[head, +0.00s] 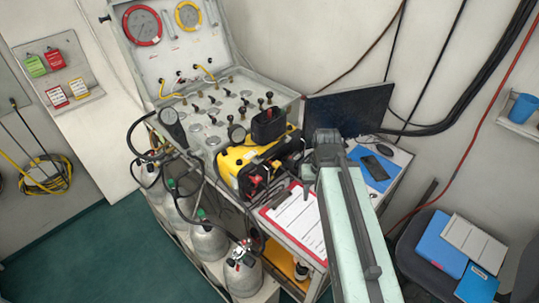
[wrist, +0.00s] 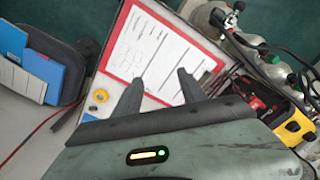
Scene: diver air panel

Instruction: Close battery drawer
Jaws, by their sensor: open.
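A yellow and black case (head: 232,160) stands on the bench in front of the valve panel. Its near end is black with red parts (head: 255,181); I cannot make out clearly which part is the battery drawer or how far out it is. The case also shows at the right edge of the wrist view (wrist: 298,127), with the red and black parts (wrist: 264,101) beside it. My gripper (wrist: 161,82) is open and empty, its fingers over the clipboard, to the left of the case in that view. In the head view my arm hides most of the gripper.
A red clipboard with white paper (head: 298,218) lies at the bench edge. Gas cylinders (head: 208,240) with hoses stand along the bench front. A dark monitor (head: 350,108) stands behind my arm. A chair with blue folders (head: 440,240) is at right. Green floor at left is free.

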